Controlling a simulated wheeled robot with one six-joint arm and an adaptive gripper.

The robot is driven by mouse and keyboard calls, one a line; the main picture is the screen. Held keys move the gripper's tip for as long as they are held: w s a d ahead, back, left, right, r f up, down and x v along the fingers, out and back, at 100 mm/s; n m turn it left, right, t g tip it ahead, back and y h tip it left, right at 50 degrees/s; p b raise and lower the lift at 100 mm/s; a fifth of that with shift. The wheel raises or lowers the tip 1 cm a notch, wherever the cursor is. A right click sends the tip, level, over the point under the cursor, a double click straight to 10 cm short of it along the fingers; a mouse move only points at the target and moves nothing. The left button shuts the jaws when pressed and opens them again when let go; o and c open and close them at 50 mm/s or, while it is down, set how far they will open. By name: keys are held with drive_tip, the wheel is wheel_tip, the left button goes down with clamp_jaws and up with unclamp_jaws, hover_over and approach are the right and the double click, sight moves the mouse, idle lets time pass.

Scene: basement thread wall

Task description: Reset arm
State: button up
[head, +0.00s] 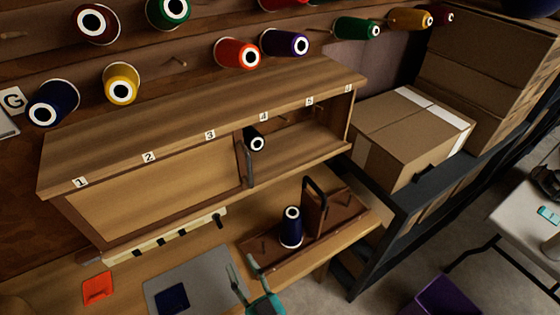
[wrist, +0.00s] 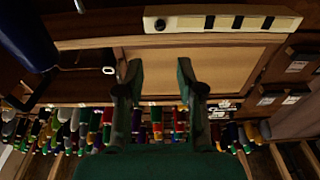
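My gripper (head: 250,278) is low in the middle of the head view, above the front of the workbench. In the wrist view my gripper (wrist: 160,75) has its two green fingers spread apart with nothing between them. A dark blue thread spool (head: 291,228) stands upright on a brown wooden tray (head: 335,223) with a black handle, to the right of my gripper and apart from it. A large dark blue shape, probably this spool (wrist: 28,40), shows at the left of the wrist view.
Thread spools hang on the wall. Cardboard boxes (head: 415,130) and a black rail (head: 440,180) stand right.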

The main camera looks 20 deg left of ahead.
drive_tip(key=s+d+f+m+t+h, duration=0.1)
drive_tip(key=s+d+f+m+h, duration=0.15)
drive_tip(key=d, duration=0.55)
drive_tip(key=s+d+f+m+t+h, duration=0.1)
drive_tip(key=s+d+f+h, duration=0.15)
drive_tip(key=d, duration=0.55)
drive_tip(key=s+d+f+m+t+h, duration=0.1)
drive_tip(key=s+d+m+h, duration=0.15)
drive_tip(key=d, duration=0.55)
drive_tip(key=s+d+r+m+h, duration=0.2)
drive_tip(key=s+d+h, duration=0.1)
drive_tip(key=s+d, duration=0.3)
drive_tip(key=s+d+r+m+g+h, duration=0.1)
drive_tip(key=s+d+h, duration=0.3)
drive_tip(key=s, duration=0.5)
drive_tip(key=shift+s+d+r+m, duration=0.2)
drive_tip(key=shift+d+r+m, duration=0.2)
drive_tip(key=shift+d+r, duration=0.35)
drive_tip(key=shift+d+f, duration=0.1)
drive_tip(key=shift+f, duration=0.05)
